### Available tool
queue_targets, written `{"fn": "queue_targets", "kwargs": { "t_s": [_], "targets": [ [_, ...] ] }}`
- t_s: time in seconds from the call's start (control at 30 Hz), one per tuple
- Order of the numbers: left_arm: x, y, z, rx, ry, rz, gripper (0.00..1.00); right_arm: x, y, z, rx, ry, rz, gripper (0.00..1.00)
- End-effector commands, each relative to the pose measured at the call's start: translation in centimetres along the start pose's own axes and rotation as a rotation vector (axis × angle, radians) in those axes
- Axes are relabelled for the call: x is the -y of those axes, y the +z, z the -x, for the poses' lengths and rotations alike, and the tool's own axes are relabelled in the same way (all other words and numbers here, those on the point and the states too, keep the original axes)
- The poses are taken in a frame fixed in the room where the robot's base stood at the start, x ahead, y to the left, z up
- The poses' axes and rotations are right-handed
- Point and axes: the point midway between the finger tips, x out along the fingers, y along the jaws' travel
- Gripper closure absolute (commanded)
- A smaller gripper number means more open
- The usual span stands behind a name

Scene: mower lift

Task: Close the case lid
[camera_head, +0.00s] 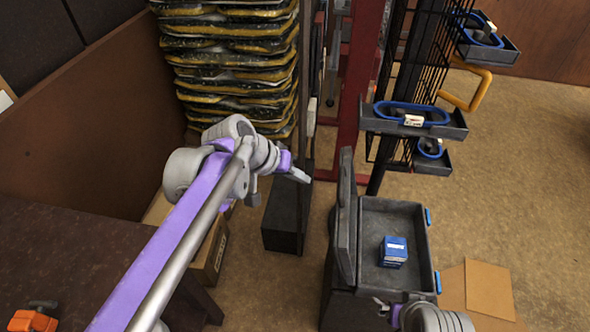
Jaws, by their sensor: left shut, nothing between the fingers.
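The dark grey case (419,240) is open, with its tray facing up and blue latches on its right side. Its lid (345,215) stands roughly upright along the left edge of the tray. A small blue box (393,252) sits inside the case. My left gripper (301,176) is shut and empty, to the left of the lid's upper end and apart from it in the picture. My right gripper (381,305) shows only in part at the bottom, by the near edge of the case; its finger opening is unclear.
A tall stack of yellow and black bags (235,70) stands behind my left arm. A black wire rack with trays (413,119) stands behind the case. A flattened cardboard piece (488,288) lies right of the case. A dark table (60,260) with an orange item is at left.

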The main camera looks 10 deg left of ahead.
Motion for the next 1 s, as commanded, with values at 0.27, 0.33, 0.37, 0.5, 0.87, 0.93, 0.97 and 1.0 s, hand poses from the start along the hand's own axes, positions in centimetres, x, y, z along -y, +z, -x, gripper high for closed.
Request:
{"fn": "queue_targets", "kwargs": {
  "t_s": [0.27,0.33,0.37,0.5,0.87,0.93,0.97,1.0],
  "targets": [
    [-0.8,0.0,-5.4,0.002,0.002,-0.004,1.00,0.0,0.1,-0.3,0.000,0.000,0.000,0.00],
    [-1.8,-0.1,-5.8,0.001,0.001,-0.004,1.00,0.0,0.1,-0.1,-0.001,0.000,0.000,0.00],
    [-2.2,-0.1,-5.9,0.000,0.001,-0.003,1.00,0.0,0.0,-0.1,-0.001,0.000,0.000,0.00],
    [-3.2,-0.1,-6.5,0.000,-0.001,-0.001,1.00,0.0,-0.1,0.0,-0.001,0.000,0.000,0.00],
    [-3.6,-0.1,-6.6,-0.002,-0.002,0.001,1.00,0.0,-0.1,0.0,-0.002,-0.001,0.000,0.00],
    [-3.6,-0.1,-6.6,-0.001,-0.003,0.001,1.00,0.0,-0.1,0.0,-0.002,-0.001,0.000,0.00],
    [-3.6,-0.1,-6.6,-0.001,-0.003,0.000,1.00,0.0,-0.1,0.0,-0.002,-0.001,0.000,0.00],
    [-3.6,-0.2,-6.6,-0.001,-0.004,0.000,1.00,0.0,-0.1,0.0,-0.002,-0.001,0.000,0.00]
  ]
}}
